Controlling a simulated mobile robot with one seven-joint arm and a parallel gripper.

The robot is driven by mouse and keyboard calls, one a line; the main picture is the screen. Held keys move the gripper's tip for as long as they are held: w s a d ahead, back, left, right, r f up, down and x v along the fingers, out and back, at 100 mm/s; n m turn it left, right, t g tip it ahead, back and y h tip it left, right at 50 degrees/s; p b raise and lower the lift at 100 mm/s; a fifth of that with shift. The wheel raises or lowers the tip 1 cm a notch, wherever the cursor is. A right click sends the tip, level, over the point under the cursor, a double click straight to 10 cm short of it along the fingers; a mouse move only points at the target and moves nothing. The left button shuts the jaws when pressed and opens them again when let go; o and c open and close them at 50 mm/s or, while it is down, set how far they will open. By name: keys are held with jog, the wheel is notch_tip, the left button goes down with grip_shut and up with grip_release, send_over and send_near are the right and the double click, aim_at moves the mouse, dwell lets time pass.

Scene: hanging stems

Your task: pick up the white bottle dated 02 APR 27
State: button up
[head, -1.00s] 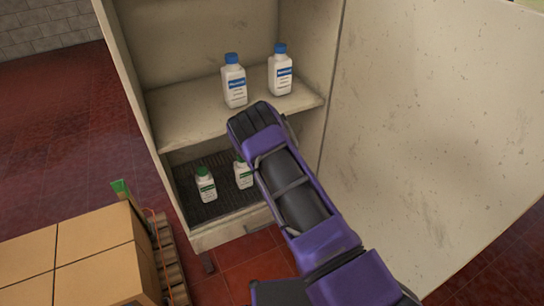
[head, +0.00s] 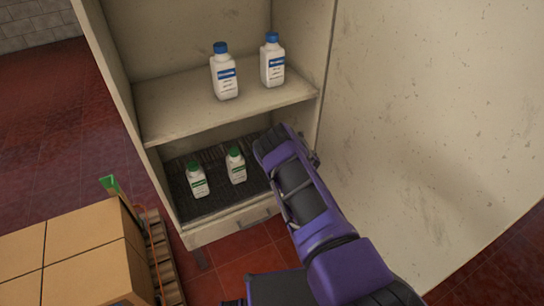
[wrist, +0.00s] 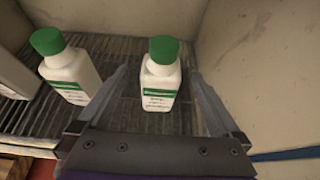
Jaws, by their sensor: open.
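Two white bottles with blue caps, a left one (head: 224,76) and a right one (head: 272,64), stand on the upper shelf. The printing on all labels is too small to read, so I cannot tell the dates. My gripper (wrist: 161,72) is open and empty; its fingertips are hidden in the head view.
The upper shelf (head: 170,118) overhangs the lower grate (head: 210,207). The cabinet's right wall stands close to my gripper, and a large pale panel (head: 430,110) is at right. Cardboard boxes (head: 75,250) on a wooden pallet (head: 165,262) stand at front left.

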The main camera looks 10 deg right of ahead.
jog(key=b+x, duration=0.1)
jog(key=x, duration=0.2)
jog(key=f+b+x, duration=0.1)
jog(key=x, duration=0.2)
jog(key=shift+w+d+f, duration=0.1)
jog(key=shift+w+d, duration=0.05)
jog(key=shift+w+f+b, duration=0.1)
jog(key=shift+w+b, duration=0.35)
jog(key=shift+w, duration=0.05)
grip_shut()
jog(key=shift+w+a+r, duration=0.1)
jog(key=shift+a+r, duration=0.1)
